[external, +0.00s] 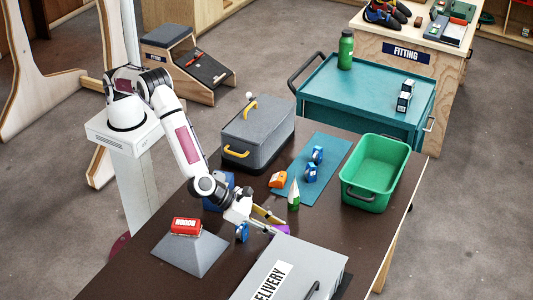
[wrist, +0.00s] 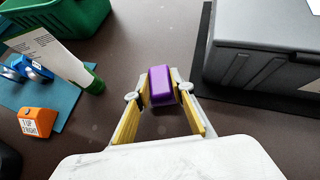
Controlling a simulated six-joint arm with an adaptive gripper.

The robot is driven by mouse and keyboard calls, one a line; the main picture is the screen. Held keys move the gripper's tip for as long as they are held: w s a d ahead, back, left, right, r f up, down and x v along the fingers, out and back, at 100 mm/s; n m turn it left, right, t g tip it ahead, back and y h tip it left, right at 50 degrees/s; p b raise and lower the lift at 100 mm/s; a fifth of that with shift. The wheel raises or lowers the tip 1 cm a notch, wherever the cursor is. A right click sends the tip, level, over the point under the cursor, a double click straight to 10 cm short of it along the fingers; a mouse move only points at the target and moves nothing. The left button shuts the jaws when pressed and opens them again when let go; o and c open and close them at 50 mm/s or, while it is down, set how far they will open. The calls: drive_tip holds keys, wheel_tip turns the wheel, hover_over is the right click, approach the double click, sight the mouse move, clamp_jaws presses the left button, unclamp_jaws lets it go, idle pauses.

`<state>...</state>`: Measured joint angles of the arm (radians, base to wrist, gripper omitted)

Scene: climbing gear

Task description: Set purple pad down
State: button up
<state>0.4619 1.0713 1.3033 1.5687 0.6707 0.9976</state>
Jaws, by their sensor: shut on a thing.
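The purple pad (wrist: 161,86) is a small block with rounded edges. It sits between the fingertips of my gripper (wrist: 163,97), which is shut on it with yellow-faced fingers on both sides. In the external view the purple pad (external: 281,229) shows only in part, low over the dark table near the grey delivery box. I cannot tell whether its underside touches the table.
The grey delivery box (external: 290,272) stands close beside the pad. A green-and-white tube (external: 293,196), an orange block (external: 278,180) and blue pieces (external: 311,172) are near a teal mat (external: 330,151). A green bin (external: 374,172) stands farther back. Bare table lies around the pad.

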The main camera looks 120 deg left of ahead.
drive_tip(key=shift+f, duration=0.1)
drive_tip(key=o, duration=1.1)
drive_tip(key=shift+s+d+r, duration=0.2)
drive_tip(key=shift+s+r, duration=0.15)
drive_tip(key=shift+r, duration=0.1)
drive_tip(key=shift+v, duration=5.5)
